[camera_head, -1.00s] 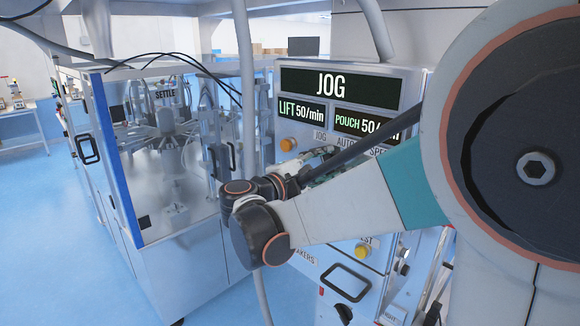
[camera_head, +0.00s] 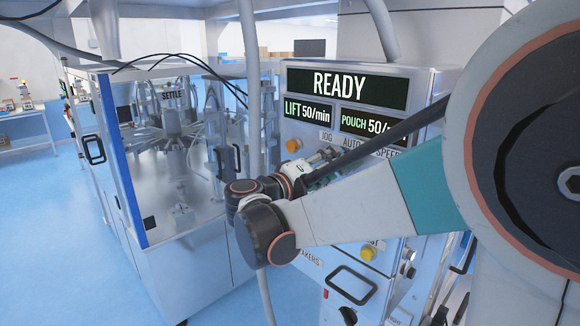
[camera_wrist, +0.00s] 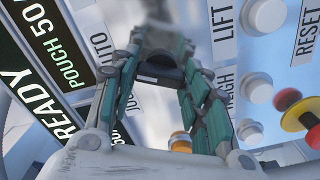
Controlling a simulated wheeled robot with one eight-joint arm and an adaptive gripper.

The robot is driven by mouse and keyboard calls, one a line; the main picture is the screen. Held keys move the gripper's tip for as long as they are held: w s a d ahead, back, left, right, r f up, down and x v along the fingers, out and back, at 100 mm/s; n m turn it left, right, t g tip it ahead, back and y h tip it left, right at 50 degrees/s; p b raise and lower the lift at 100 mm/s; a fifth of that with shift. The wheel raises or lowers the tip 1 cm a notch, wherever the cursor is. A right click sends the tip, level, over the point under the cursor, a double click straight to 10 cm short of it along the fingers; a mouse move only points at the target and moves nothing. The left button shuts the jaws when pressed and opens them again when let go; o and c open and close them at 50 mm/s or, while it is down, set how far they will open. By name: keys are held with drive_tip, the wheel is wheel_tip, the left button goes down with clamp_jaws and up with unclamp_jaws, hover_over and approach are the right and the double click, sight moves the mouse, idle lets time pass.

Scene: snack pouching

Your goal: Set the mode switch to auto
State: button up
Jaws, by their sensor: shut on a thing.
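The control panel (camera_head: 280,180) carries a display (camera_head: 345,88) that reads READY. Below it are the labels JOG (camera_head: 326,137) and AUTO (camera_head: 352,142). My gripper (camera_head: 318,166) is at the panel below these labels, partly hidden behind my arm. In the wrist view, the two green-padded fingers of my gripper (camera_wrist: 160,62) close around a dark piece that looks like the mode switch (camera_wrist: 160,74). The fingers hide most of the switch, so I cannot read its pointer directly.
White round buttons (camera_wrist: 265,15) and a red and yellow stop button (camera_wrist: 292,112) lie beside my fingers. An orange lamp (camera_head: 293,145) is left of my gripper. A glazed machine (camera_head: 175,150) stands at left. A grey vertical pipe (camera_head: 249,90) runs close to my wrist.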

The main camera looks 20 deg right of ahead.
drive_tip(key=shift+f+m, duration=0.1)
drive_tip(key=shift+m, duration=1)
drive_tip(key=shift+s, duration=0.1)
drive_tip(key=o, duration=1.1)
drive_tip(key=shift+c, duration=0.2)
